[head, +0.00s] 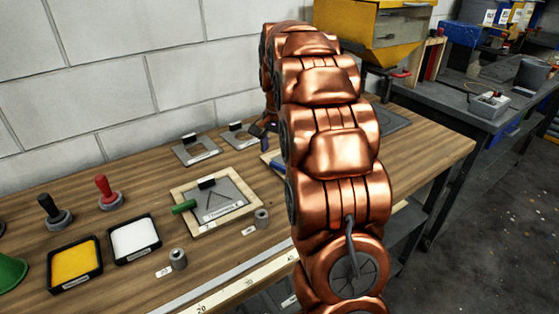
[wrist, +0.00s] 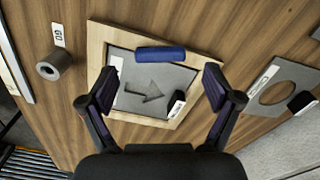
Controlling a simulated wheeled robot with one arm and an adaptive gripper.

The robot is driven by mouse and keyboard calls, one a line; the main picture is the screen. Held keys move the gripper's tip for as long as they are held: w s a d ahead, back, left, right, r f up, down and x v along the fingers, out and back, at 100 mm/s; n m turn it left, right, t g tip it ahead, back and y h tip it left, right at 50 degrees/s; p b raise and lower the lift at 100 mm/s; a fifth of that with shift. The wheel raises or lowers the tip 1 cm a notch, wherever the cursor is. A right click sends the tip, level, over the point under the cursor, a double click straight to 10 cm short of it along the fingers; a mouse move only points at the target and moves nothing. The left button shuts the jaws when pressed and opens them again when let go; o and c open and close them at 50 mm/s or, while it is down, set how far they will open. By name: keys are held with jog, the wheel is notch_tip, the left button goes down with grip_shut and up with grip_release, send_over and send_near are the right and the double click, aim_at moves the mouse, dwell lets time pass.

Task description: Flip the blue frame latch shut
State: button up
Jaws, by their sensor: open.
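In the wrist view, a blue latch (wrist: 160,54) lies across the upper edge of a light wooden frame (wrist: 97,45). I cannot tell how far it is turned. Inside the frame is a grey stencil plate (wrist: 130,70) with an arrow cut-out and a black grip near its right end. My gripper (wrist: 160,80) is open and empty above the plate, its fingers spread apart, with the latch beyond the fingertips. In the head view, only a bit of the blue latch (head: 271,160) shows; my copper arm hides most of that frame.
Another wooden frame (head: 178,192) with a green latch (head: 184,207) stands left of my arm. A grey cylinder (wrist: 54,66) and a round-hole plate (wrist: 300,76) flank the blue-latch frame. Yellow (head: 75,265) and white (head: 134,238) trays sit at front left.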

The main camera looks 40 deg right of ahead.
aim_at(279, 165)
jog(key=shift+f, duration=1.65)
jog(key=c, duration=1.1)
